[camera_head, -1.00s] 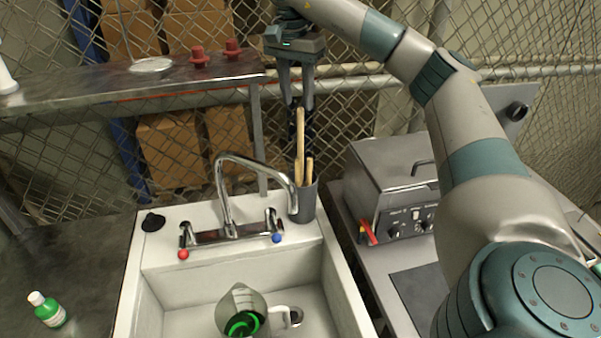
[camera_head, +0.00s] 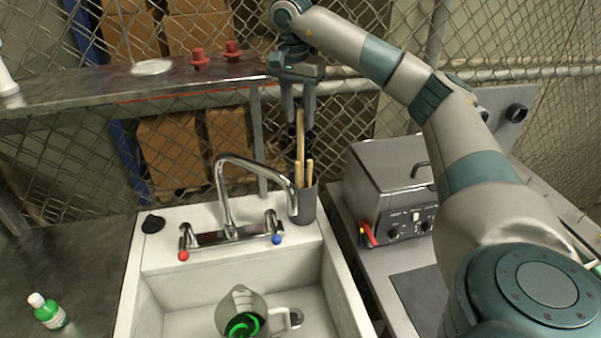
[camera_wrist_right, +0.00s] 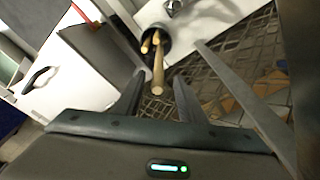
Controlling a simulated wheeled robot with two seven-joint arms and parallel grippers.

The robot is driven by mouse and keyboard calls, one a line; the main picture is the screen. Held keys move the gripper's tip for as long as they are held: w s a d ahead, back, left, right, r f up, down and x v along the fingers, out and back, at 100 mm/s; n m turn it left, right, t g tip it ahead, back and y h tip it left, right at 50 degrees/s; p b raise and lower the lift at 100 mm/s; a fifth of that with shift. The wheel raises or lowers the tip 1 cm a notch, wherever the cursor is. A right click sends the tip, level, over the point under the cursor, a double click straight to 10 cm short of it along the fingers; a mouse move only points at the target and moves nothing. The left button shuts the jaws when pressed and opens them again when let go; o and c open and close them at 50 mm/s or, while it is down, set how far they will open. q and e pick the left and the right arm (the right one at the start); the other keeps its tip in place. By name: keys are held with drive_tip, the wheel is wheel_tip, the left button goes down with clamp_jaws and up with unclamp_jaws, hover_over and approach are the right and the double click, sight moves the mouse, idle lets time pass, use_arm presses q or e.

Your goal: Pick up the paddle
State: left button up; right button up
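The paddle appears to be one of several pale wooden handles standing in a dark grey cup (camera_head: 305,208) at the back right corner of the sink. The tallest wooden handle (camera_head: 300,130) rises well above the others; their lower ends are hidden in the cup. My right gripper (camera_head: 300,132) is above the cup, fingers pointing down, one on each side of the tallest handle's top. In the right wrist view, the gripper (camera_wrist_right: 158,98) is open, with the tallest handle's end (camera_wrist_right: 157,88) between its fingers and gaps on both sides. My left gripper is not in view.
The curved faucet (camera_head: 225,190) stands just left of the cup. A glass pitcher with green liquid (camera_head: 242,315) is in the sink. A lidded metal bath (camera_head: 395,185) is at the right. A metal shelf (camera_head: 120,88) with red knobs is at the upper left.

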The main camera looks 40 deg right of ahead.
sight(301, 128)
drive_tip(key=f, duration=0.1)
drive_tip(key=f+p, duration=0.1)
drive_tip(key=f, duration=0.1)
drive_tip(key=f+p, duration=0.1)
drive_tip(key=shift+s+d+f, duration=0.1)
drive_tip(key=shift+d+f, duration=0.1)
drive_tip(key=shift+d, duration=0.2)
clamp_jaws()
